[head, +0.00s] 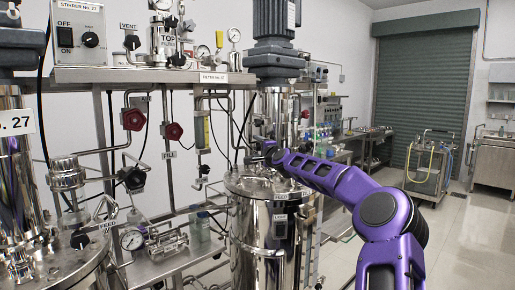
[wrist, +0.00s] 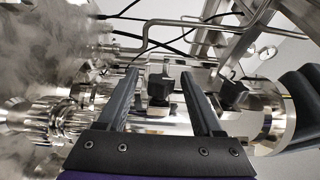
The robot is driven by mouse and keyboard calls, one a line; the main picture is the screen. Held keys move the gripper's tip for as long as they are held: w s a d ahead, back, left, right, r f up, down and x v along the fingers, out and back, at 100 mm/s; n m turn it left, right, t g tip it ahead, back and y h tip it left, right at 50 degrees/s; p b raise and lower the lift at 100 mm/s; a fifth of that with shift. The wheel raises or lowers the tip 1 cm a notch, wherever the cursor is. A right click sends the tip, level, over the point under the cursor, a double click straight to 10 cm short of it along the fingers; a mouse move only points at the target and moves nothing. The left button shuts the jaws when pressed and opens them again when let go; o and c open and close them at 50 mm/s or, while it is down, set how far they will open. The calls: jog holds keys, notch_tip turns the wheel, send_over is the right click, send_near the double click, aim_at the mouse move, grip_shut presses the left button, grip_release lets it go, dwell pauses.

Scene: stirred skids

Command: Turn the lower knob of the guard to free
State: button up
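My gripper (wrist: 157,76) is open in the wrist view, its two dark fingers apart. A black knob (wrist: 160,90) on a metal fitting shows in the gap between the fingers, with space visible on both sides. A second black knob (wrist: 232,95) is outside the right finger. I cannot tell from the wrist view which is the guard's lower knob. In the head view my gripper (head: 270,153) is at the column above the lid of the central steel vessel (head: 266,245). The knobs there are too small or hidden to make out.
A grey motor (head: 273,20) stands above the column. Pipes, red valve handwheels (head: 133,119) and a shelf (head: 150,76) crowd the left. Another steel vessel (head: 50,265) is at the left front. The floor (head: 455,230) at right is open, with a cart (head: 428,170) beyond.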

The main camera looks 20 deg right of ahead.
grip_shut()
jog(key=shift+a+f+g, duration=0.1)
jog(key=shift+g, duration=0.3)
jog(key=shift+f+g, duration=0.35)
jog(key=shift+g, duration=1.05)
jog(key=shift+r+g, duration=0.15)
jog(key=shift+g, duration=0.35)
